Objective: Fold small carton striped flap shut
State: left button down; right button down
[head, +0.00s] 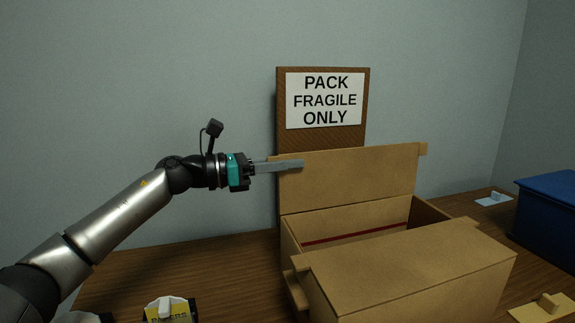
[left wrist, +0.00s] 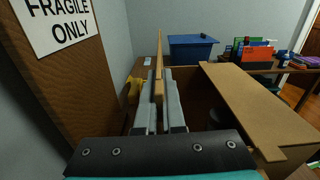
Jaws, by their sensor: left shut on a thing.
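The open cardboard carton (head: 410,290) stands on the wooden table. Its back flap (head: 355,180) stands upright, and the wrist view shows that flap edge-on (left wrist: 158,75). My left gripper (head: 290,164) is shut on the flap's upper left part, with one finger on each side of it in the wrist view (left wrist: 158,100). A red stripe (head: 345,237) runs across the inside at the back of the carton. The front flap (head: 410,265) slopes outward toward the camera; it is on the right in the wrist view (left wrist: 260,100). My right gripper is not in view.
A brown board with a "PACK FRAGILE ONLY" sign (head: 325,100) stands close behind the flap. A blue box (head: 550,205) is at the right. A yellow-labelled item (head: 170,309) lies front left. A light blue tag (head: 493,199) lies at the back right.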

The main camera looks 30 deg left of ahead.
pick_arm(q)
jog(key=c, duration=1)
grip_release()
